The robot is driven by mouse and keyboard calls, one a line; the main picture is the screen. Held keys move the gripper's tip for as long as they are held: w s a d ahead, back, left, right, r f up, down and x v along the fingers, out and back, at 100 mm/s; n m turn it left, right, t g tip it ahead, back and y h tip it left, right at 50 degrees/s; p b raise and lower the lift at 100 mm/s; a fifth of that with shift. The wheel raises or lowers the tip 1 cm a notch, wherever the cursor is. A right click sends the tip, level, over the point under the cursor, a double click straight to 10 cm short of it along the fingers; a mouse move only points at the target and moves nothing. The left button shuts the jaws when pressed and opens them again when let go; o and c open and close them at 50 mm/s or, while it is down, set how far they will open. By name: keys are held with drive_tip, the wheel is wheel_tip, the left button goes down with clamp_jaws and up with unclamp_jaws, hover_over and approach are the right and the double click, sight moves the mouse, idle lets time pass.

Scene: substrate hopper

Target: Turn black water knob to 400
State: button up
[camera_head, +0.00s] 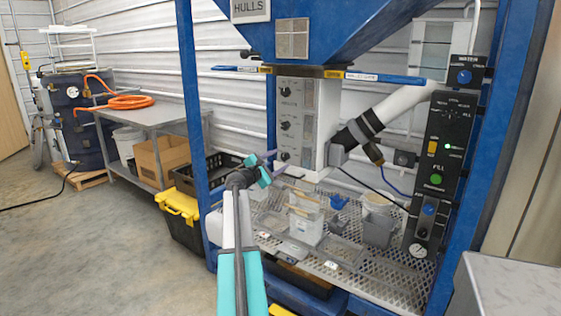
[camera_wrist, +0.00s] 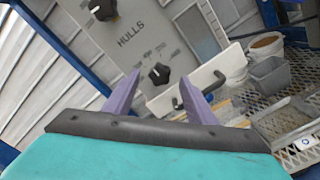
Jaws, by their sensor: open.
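A pale grey control panel (camera_head: 302,115) under the hopper carries three black knobs in a column. The lowest black knob (camera_head: 285,156) is just right of my gripper (camera_head: 275,161) in the head view. In the wrist view my open gripper (camera_wrist: 160,80) has its two purple fingers apart, with a black knob (camera_wrist: 160,73) showing between the tips. I cannot tell whether they touch it. Another black knob (camera_wrist: 103,9) is above it, over the word HULLS. The knob scales are too small to read, and I cannot make out a water label on this panel.
A separate dark panel labelled WATER (camera_head: 464,75) with a blue knob stands at the right. A white pipe with a black collar (camera_head: 362,125) runs right of the grey panel. A mesh shelf (camera_head: 390,285) with tubs lies below. A blue post (camera_head: 192,90) stands left.

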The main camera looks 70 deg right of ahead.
drive_tip(key=v, duration=1.1)
drive_tip(key=shift+a+b, duration=0.2)
drive_tip(key=shift+b, duration=0.25)
drive_tip(key=shift+w, duration=0.15)
